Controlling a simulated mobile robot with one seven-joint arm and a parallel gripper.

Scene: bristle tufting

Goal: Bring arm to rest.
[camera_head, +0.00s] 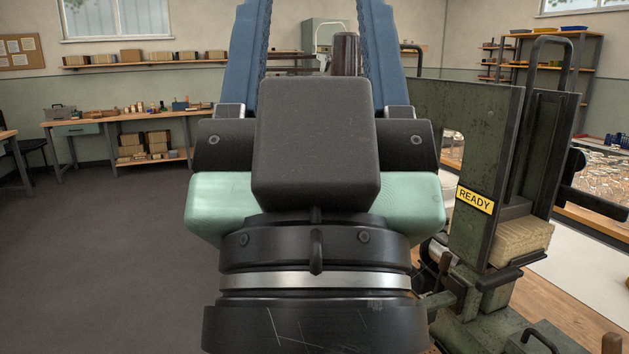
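My gripper (312,40) fills the middle of the head view, seen from behind, with its black and pale green body close to the camera. Its two blue fingers stand wide apart and run up out of the top edge, so their tips are cut off. Nothing shows clasped in the visible part of the gap. A dark brown cylinder (347,50) shows through the gap near the right finger; its lower part is hidden behind my gripper, and I cannot tell how far off it is.
A green machine (482,130) with a yellow READY label (475,199) stands close on the right, holding a block of pale bristles (520,240). A white surface (585,300) lies beyond it. A workbench (130,118) stands far left. The grey floor (110,260) at left is clear.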

